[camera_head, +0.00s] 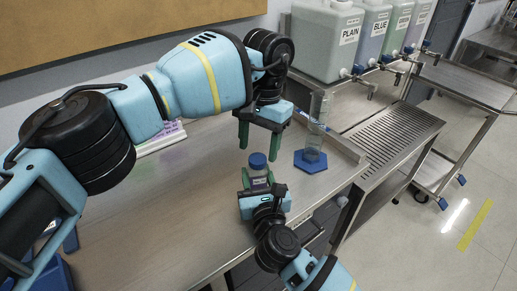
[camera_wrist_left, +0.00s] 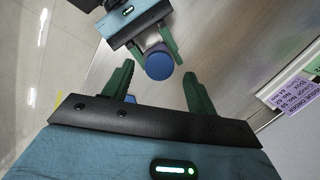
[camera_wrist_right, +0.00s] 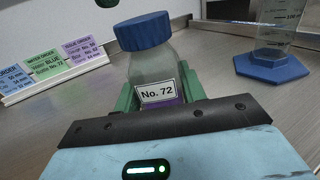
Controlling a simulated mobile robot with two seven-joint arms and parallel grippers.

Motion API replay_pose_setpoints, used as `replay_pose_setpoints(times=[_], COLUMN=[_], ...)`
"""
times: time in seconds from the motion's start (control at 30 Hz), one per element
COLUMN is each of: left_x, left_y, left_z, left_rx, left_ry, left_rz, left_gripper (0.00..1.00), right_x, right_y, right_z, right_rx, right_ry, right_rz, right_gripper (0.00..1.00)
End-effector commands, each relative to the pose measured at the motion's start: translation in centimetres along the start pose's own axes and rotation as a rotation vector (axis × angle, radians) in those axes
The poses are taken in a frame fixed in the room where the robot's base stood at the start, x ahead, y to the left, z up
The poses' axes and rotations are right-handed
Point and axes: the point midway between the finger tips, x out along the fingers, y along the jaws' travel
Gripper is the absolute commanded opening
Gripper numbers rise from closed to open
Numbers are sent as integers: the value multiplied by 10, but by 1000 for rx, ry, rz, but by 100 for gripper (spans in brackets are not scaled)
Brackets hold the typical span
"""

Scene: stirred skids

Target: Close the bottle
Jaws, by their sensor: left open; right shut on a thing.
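The bottle (camera_wrist_right: 152,72) is clear, with a blue cap (camera_wrist_right: 145,31) on its top and a label reading No. 72. It stands upright at the table's front part. In the head view the bottle (camera_head: 258,178) shows its blue cap (camera_head: 258,160) on top. My right gripper (camera_head: 257,182) is shut around the bottle's body from the front. My left gripper (camera_head: 260,135) is open, pointing down just above and behind the cap. In the left wrist view the cap (camera_wrist_left: 159,65) lies beyond the open fingers. How tightly the cap sits cannot be told.
A clear graduated cylinder (camera_head: 316,130) on a blue hexagonal base stands right of the bottle. Order cards (camera_wrist_right: 58,65) stand at the wall. Tanks labelled PLAIN (camera_head: 327,40) and BLUE (camera_head: 372,35) stand beyond a grated metal shelf (camera_head: 395,140). The table (camera_head: 190,200) left of the bottle is clear.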

Motion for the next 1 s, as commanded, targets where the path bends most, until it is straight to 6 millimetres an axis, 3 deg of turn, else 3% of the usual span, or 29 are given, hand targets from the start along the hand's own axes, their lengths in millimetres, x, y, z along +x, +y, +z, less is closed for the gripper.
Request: replay_pose_setpoints(times=[0.2, 0.63, 1.0], left_x=[-21, -21, -24], left_y=[0, 0, 1], left_z=[3, 3, 4], left_rx=[0, -54, -559], left_ry=[0, 1, 18], left_rz=[1, 1, 6], left_gripper=[58, 54, 54], right_x=[0, 0, 0], right_y=[0, 0, 0], right_z=[-1, -1, -1], right_rx=[0, 0, 0], right_ry=[2, 2, 2], right_rz=[0, 0, 0], right_gripper=[0, 0, 0])
